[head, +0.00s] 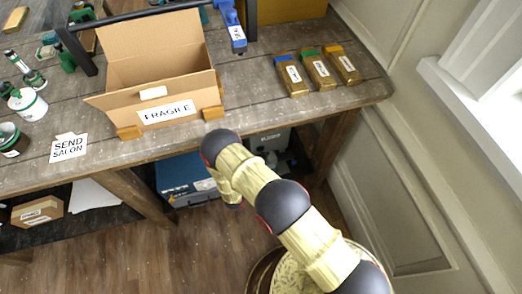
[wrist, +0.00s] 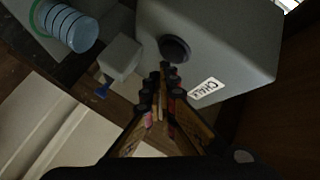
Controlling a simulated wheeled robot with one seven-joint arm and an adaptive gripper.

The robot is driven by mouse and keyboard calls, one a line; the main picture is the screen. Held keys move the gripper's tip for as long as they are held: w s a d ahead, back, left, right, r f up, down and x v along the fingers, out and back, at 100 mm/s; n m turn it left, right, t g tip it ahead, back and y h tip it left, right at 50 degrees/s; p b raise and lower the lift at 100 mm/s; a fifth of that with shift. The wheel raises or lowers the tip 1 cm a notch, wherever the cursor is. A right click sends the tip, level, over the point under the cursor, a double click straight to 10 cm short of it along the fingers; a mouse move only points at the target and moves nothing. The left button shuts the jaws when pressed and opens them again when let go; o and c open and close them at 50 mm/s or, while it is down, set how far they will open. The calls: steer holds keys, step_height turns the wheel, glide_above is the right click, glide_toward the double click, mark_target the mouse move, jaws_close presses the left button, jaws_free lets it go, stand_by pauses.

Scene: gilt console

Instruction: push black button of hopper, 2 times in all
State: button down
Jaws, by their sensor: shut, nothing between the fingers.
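The hopper (wrist: 225,45) is a grey box with a white label reading "CHALK" in the wrist view. The black button (wrist: 174,47) is a dark round knob on its near face. My gripper (wrist: 162,76) is shut and empty, with its fingertips just below the button in the picture; I cannot tell whether they touch it. In the head view, a grey box (head: 270,138) with a small label, likely the hopper, shows under the table behind my arm. The button cannot be made out there, and my fingertips are hidden.
The wooden table (head: 108,172) overhangs the low shelf. A blue case (head: 185,178) stands below, left of my arm. In the wrist view, a small grey block (wrist: 119,56) and a banded blue cylinder (wrist: 70,27) lie left of the hopper. A fragile-marked carton (head: 165,112) stands on the table.

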steer(key=shift+s+d, duration=0.1)
steer(key=shift+s, duration=0.1)
steer(key=shift+s+d+p, duration=0.2)
steer(key=shift+s, duration=0.55)
steer(key=shift+s+d+p, duration=0.15)
steer(key=shift+s+d, duration=0.1)
steer(key=shift+s, duration=0.55)
steer(key=shift+s+d+p, duration=0.2)
steer(key=shift+s, duration=0.55)
stand_by(0.4)
